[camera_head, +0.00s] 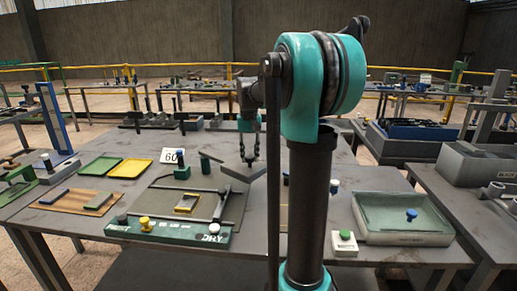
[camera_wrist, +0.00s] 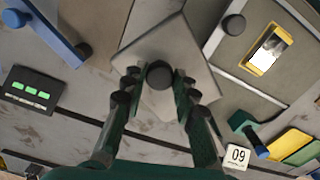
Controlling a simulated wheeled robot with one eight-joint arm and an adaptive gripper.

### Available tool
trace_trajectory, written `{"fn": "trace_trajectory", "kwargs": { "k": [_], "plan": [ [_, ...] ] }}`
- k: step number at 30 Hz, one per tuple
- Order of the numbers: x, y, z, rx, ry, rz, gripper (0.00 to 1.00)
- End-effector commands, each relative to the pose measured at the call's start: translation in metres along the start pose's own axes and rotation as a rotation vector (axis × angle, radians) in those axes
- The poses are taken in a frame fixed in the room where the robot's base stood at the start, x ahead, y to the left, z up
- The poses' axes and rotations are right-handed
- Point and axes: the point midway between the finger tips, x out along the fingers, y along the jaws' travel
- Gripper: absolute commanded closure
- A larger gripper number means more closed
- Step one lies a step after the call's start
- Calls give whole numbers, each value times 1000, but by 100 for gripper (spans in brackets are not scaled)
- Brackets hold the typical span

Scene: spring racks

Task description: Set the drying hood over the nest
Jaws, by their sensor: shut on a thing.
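The drying hood is likely the grey, square-topped piece with a dark round knob, seen in the wrist view (camera_wrist: 165,38) and partly in the head view (camera_head: 262,171). My gripper (camera_wrist: 159,78) is shut on its knob, one finger on each side. In the head view my gripper (camera_head: 249,161) points down, right of the station marked DRY (camera_head: 165,234). I cannot tell whether the hood touches the table. The nest seems to be the small yellow frame (camera_head: 187,202) on that station's grey plate. In the wrist view the yellow frame (camera_wrist: 262,62) lies upper right, apart from the hood and uncovered.
A dark bar with a black handle (camera_head: 222,203) stands at the plate's right side. A card marked 60 (camera_head: 172,156) and a green block (camera_head: 182,172) stand behind the plate. Green and yellow trays (camera_head: 128,168) lie left.

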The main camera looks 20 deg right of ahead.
Motion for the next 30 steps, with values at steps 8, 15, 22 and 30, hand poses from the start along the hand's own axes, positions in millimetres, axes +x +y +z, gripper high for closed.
{"fn": "trace_trajectory", "kwargs": {
  "k": [8,15,22,30],
  "plan": [
    [0,-59,45,252,0,0,100],
    [0,-116,69,479,0,0,100],
    [0,-170,79,690,0,0,100],
    [0,-221,77,885,0,0,100]
  ]
}}
